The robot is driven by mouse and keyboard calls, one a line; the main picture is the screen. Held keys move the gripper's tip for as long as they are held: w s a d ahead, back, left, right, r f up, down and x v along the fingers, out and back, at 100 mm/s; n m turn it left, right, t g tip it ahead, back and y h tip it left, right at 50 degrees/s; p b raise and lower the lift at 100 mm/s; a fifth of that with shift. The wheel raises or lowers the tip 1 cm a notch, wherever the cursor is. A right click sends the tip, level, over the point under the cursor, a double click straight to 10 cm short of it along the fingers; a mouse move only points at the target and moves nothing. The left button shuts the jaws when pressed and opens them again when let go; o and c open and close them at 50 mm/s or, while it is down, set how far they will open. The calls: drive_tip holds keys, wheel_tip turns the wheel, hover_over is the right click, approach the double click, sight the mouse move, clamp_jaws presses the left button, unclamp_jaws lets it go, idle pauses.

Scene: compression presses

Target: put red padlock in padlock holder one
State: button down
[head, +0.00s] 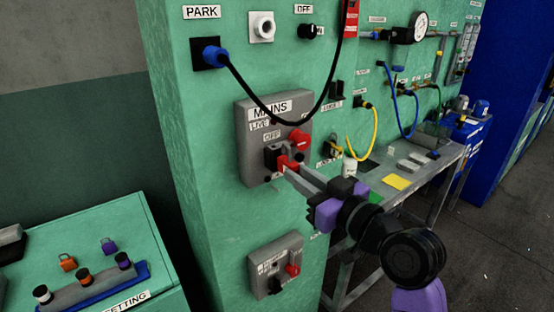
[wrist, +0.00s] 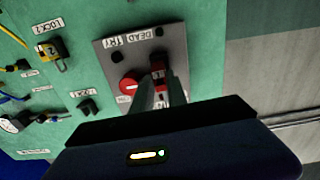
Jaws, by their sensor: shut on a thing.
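The red padlock (head: 287,163) is at the lower part of the grey MAINS switch box (head: 247,122), against a black fitting below the red switch handle (head: 299,139). My gripper (head: 290,170) is shut on it. In the wrist view the red padlock (wrist: 157,73) shows between the tips of my gripper (wrist: 160,88). I cannot tell whether its shackle passes through the fitting. A small empty black holder (head: 337,90) sits up and right of the box; it also shows in the wrist view (wrist: 88,106), beside a LOCK label whose number is unclear.
A yellow padlock (head: 335,148) hangs at the holder marked LOCK 2 in the wrist view. A black cable (head: 265,103) loops across the panel above. A lower switch box (head: 275,266) and a metal bench (head: 425,180) are nearby. Orange and purple padlocks lie on the left cabinet.

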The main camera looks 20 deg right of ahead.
drive_tip(key=shift+v, duration=2)
drive_tip(key=shift+r, duration=0.1)
idle(0.5)
